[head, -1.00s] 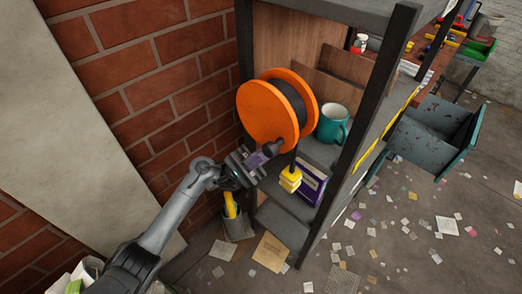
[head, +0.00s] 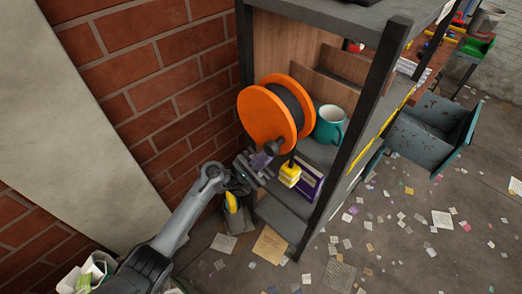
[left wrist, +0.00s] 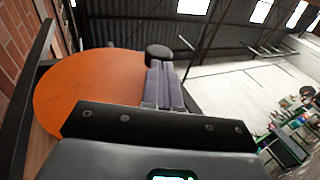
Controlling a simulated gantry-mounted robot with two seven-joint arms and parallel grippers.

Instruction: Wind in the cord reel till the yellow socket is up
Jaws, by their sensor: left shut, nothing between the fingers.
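The cord reel has an orange disc (head: 266,116) facing me and a dark drum of cord (head: 291,98) behind it. It also shows in the left wrist view (left wrist: 90,88). The yellow socket (head: 290,172) hangs on a short dark cord below the reel, in front of a purple box. A dark round knob (head: 276,146) stands out low on the disc; the wrist view shows it too (left wrist: 158,52), just past my fingertips. My left gripper (head: 262,160) is shut and empty beside the knob; I cannot tell whether it touches it. My right gripper is out of view.
A teal mug (head: 329,125) stands on the shelf right of the reel. The purple box (head: 309,183) sits lower, behind the socket. A dark shelf post (head: 355,130) rises at the right. A brick wall (head: 165,95) is close on the left. Paper scraps litter the floor.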

